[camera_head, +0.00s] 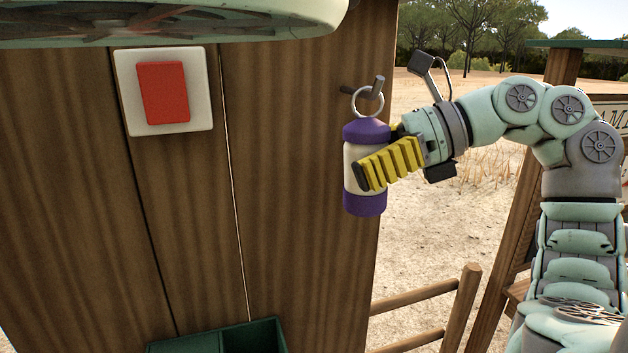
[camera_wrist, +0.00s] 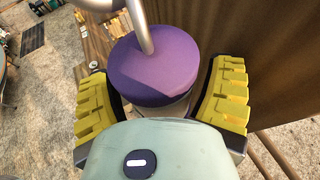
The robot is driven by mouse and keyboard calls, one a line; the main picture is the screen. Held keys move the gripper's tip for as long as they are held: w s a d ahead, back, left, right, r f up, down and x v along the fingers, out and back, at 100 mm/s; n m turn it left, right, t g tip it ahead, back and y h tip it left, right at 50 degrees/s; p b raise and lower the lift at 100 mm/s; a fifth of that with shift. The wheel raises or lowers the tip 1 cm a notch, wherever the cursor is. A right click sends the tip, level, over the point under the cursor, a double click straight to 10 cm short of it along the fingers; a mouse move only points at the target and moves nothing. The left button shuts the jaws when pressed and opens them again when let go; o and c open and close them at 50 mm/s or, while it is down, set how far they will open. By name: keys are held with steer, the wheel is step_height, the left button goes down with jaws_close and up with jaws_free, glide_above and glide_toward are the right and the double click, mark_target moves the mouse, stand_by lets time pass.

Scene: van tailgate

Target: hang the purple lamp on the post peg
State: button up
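The purple lamp (camera_head: 365,205) has a pale middle band and a metal ring on top. It is upright beside the wooden post's right edge. The peg (camera_head: 377,87) has an upturned end. The ring overlaps the peg in the head view and seems to be around it, near its tip; I cannot tell whether it bears the lamp's weight. My gripper (camera_head: 390,165) has its yellow fingers on both sides of the lamp's body. In the wrist view the lamp's purple cap (camera_wrist: 155,68) sits between the fingers and hides much of the body, so finger contact is unclear.
A red switch on a white plate (camera_head: 190,118) is on the wooden panel (camera_head: 290,200), left of the peg. A green bin (camera_head: 250,340) is below. A wooden rail fence (camera_head: 455,310) stands at the lower right. Open sandy ground lies behind the lamp.

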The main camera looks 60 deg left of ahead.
steer(key=shift+o, duration=0.9)
step_height(320, 180, up, 10)
